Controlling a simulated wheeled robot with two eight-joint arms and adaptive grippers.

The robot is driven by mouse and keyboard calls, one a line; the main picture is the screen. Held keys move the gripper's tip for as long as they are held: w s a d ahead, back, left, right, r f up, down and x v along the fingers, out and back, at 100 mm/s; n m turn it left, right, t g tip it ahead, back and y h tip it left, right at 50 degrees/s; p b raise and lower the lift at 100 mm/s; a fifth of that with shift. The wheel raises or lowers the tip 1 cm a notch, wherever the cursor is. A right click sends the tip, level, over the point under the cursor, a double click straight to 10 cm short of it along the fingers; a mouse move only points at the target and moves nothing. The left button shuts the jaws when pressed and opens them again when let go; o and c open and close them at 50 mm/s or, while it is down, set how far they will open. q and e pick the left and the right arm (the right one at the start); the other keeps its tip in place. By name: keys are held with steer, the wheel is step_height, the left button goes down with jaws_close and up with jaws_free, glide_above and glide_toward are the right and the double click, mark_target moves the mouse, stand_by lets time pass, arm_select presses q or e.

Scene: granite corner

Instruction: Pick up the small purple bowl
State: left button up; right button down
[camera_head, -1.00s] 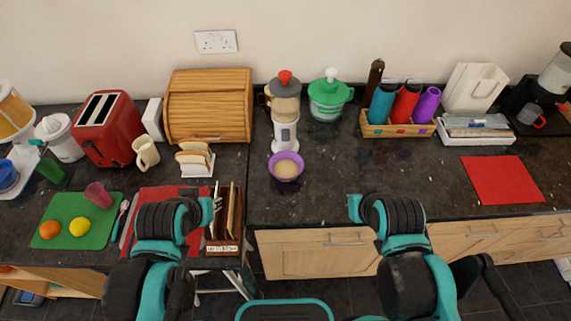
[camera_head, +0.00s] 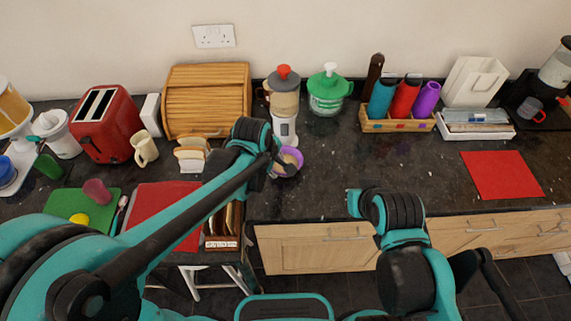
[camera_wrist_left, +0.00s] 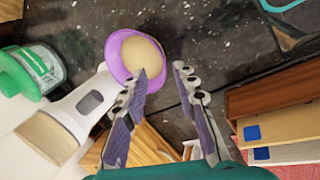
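The small purple bowl (camera_head: 298,154) stands on the dark counter in front of the white blender, partly hidden by my left gripper in the head view. In the left wrist view the bowl (camera_wrist_left: 116,61) holds something pale tan. My left gripper (camera_head: 283,165) reaches over the bowl's near left side. In the left wrist view the left gripper (camera_wrist_left: 161,78) is open and empty, its left fingertip close to the bowl's rim; I cannot tell whether it touches. My right arm (camera_head: 390,215) is folded at the counter's front edge, and its fingers are not visible.
The white blender (camera_head: 284,128) stands just behind the bowl, with a green-lidded jar (camera_head: 327,98) to its right. A bread rack (camera_head: 191,158) and a wooden bread bin (camera_head: 207,98) are to the left. The counter right of the bowl is clear up to a red mat (camera_head: 502,175).

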mark_target(280, 173)
arm_select(q)
steer(key=b+x, duration=0.3)
steer(key=x, duration=0.5)
steer(key=shift+s+f, duration=0.1)
steer(key=shift+s, duration=0.05)
steer(key=shift+c, duration=0.4)
jaws_close()
